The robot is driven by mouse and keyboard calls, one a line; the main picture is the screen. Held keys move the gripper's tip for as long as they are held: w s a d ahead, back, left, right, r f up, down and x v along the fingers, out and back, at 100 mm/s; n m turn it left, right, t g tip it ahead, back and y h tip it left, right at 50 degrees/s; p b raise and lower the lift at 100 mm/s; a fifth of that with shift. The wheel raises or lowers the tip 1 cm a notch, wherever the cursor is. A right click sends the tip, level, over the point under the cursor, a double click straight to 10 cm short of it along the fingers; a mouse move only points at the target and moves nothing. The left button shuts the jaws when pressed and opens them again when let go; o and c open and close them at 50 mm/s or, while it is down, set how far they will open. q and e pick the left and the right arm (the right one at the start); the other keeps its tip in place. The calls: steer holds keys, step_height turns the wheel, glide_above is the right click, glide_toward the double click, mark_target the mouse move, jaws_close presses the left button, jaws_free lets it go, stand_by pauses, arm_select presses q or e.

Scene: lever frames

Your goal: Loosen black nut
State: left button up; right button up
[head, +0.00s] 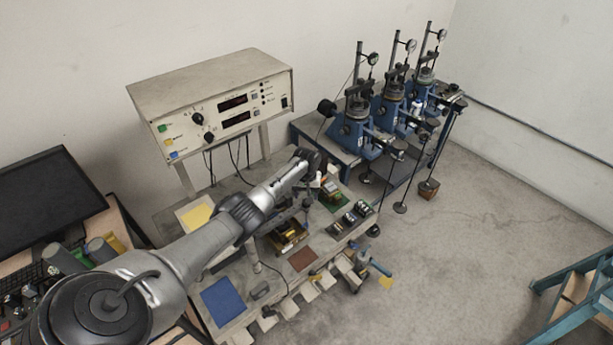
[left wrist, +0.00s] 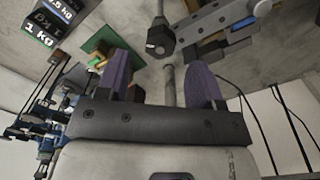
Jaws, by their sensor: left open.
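In the left wrist view a black nut (left wrist: 160,40) with a faceted body sits just beyond my fingertips, close to the middle between them. My left gripper (left wrist: 160,72) is open, with dark purple finger pads on either side. A grey round rod (left wrist: 169,86) shows between the fingers, below the nut. The fingers do not appear to touch the nut. In the head view my left arm reaches over the workbench, and my left gripper (head: 310,165) is near its back right part. The nut cannot be made out there. My right gripper is in neither view.
A grey metal bar assembly (left wrist: 215,25) lies right of the nut. A green plate (left wrist: 108,46) and dark weights (left wrist: 45,22) are to the left. A white control box (head: 215,105) stands behind the bench. Blue gauge machines (head: 355,130) stand to the right. Open floor (head: 470,230) lies right of the bench.

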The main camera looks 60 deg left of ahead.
arm_select(q)
step_height(320, 180, up, 10)
stand_by(0.5)
steer(key=shift+f, duration=0.1)
stand_by(0.4)
